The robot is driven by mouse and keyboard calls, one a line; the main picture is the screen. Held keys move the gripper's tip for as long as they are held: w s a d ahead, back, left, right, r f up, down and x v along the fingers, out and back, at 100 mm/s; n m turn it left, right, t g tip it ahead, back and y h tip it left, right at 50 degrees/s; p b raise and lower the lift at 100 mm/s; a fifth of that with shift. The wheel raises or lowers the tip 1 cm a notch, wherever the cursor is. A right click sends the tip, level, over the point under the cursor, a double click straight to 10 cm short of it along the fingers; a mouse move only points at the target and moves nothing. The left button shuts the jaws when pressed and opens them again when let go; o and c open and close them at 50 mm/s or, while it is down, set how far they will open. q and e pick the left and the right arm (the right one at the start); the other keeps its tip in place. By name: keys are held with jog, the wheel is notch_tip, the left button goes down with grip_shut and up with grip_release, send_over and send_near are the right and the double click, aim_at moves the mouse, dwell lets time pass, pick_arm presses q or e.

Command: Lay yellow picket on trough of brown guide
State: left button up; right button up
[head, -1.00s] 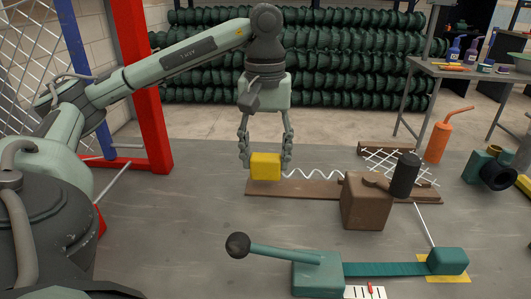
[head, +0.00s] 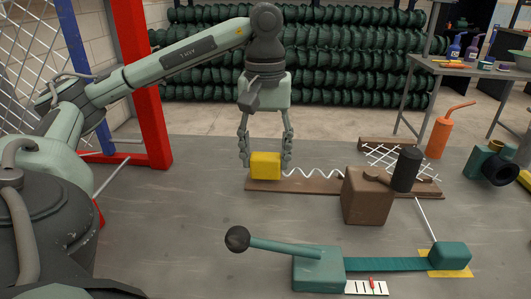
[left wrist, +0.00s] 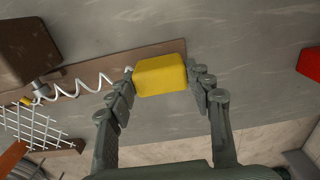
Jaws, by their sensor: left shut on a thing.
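The picket is a white zigzag wire (head: 318,173) with a yellow block (head: 266,166) at its left end. My left gripper (head: 266,158) is shut on the yellow block from above, one finger on each side. The left wrist view shows the block (left wrist: 160,75) between the fingers. The wire runs right from the block along the long brown guide (head: 300,188). Its right end passes behind the brown box. The guide also shows in the left wrist view (left wrist: 120,66). I cannot tell whether the wire touches the trough. My right gripper is not in view.
A brown box (head: 366,197) with a dark cylinder (head: 407,169) stands over the guide's right part. White mesh (head: 400,159) lies behind it. A green lever device (head: 318,268) with a ball-ended handle stands in front. An orange bottle (head: 440,137) stands at back right. The left tabletop is clear.

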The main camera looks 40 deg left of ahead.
pick_arm(q)
jog(key=shift+f+b, duration=0.6)
jog(key=shift+f, duration=0.05)
jog(key=o, duration=1.3)
jog(key=shift+r, duration=6.05)
